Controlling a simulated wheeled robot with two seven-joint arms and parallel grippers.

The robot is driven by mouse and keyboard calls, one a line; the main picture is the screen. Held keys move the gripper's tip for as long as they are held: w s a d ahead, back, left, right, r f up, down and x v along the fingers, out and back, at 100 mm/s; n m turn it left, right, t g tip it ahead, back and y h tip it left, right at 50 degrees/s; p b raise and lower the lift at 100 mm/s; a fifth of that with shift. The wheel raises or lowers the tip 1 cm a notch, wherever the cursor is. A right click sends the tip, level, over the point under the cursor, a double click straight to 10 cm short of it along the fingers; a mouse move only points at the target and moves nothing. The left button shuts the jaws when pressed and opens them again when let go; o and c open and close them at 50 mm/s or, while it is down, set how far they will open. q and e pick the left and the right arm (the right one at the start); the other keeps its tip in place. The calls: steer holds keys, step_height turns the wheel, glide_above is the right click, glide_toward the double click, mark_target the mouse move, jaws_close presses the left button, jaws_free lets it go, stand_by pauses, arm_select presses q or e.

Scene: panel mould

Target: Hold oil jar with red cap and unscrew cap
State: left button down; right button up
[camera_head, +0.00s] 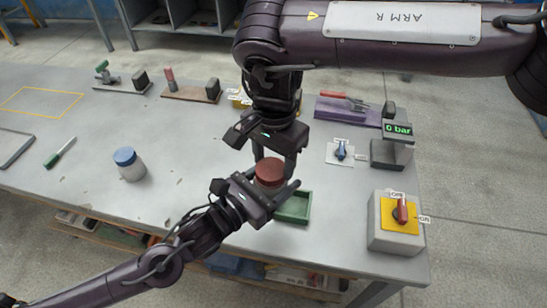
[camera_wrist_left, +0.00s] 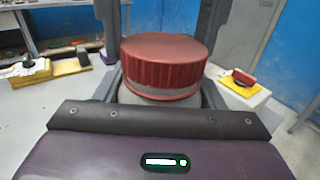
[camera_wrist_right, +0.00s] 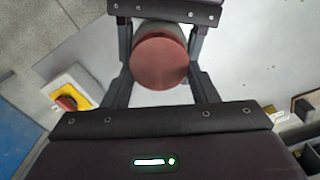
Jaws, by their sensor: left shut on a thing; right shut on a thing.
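The oil jar's red cap (camera_head: 269,172) shows between my two grippers in the head view. In the left wrist view the ribbed red cap (camera_wrist_left: 165,65) sits on the grey jar body (camera_wrist_left: 160,112). My left gripper (camera_head: 268,193) is shut around the jar body, below the cap. My right gripper (camera_head: 275,160) comes from above, with its fingers on both sides of the red cap (camera_wrist_right: 160,62). The cap is on the jar. Most of the jar body is hidden by the left gripper.
A green tray (camera_head: 293,208) lies just right of the jar. A blue-capped jar (camera_head: 129,163) stands left on the table (camera_head: 85,200). A yellow switch box (camera_head: 397,225) and a gauge reading 0 bar (camera_head: 392,148) stand at the right. Tool stands line the back.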

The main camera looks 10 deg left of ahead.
mark_target(273, 166)
arm_select(q)
steer(key=shift+d, duration=0.1)
arm_select(e)
steer(key=shift+r, duration=0.2)
steer(key=shift+r, duration=0.95)
